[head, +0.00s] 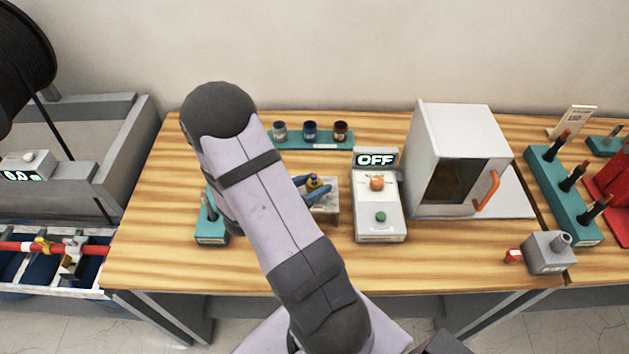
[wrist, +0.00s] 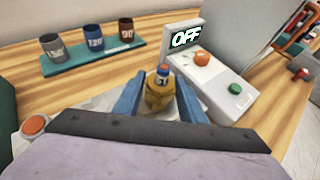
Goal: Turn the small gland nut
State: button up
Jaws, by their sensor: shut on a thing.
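A small brass gland nut (wrist: 158,97) with a blue band and an orange-red top sits between the blue fingers of my gripper (wrist: 160,92) in the wrist view. In the head view the same brass piece (head: 313,182) shows just behind my arm, on a small grey block (head: 326,208). My gripper (head: 314,188) is shut on the brass nut, with one finger at each side. The lower part of the nut and the exact finger contact are partly hidden.
A control box (head: 378,215) reading OFF, with orange and green knobs, stands close to the right. A teal rack (head: 318,146) with several cups lies behind. A white cabinet (head: 452,150) stands further right. A teal holder (head: 211,238) is at the left.

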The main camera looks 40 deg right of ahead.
aim_at(311, 186)
jog(key=shift+n+t+b, duration=0.8)
jog(key=shift+n+t, duration=0.1)
jog(key=shift+t, duration=0.1)
jog(key=shift+s+d+n+t+y, duration=0.1)
jog(key=shift+n+t+y, duration=0.2)
jog(key=shift+n+t, duration=0.25)
jog(key=o, duration=2.2)
jog(key=p+v, duration=0.4)
jog(key=p, duration=0.1)
jog(key=shift+a+r, duration=0.3)
jog(key=shift+s+a+r+p, duration=0.15)
jog(key=shift+s+a+p, duration=0.1)
jog(key=shift+a+p, duration=0.45)
jog(key=shift+d, duration=0.1)
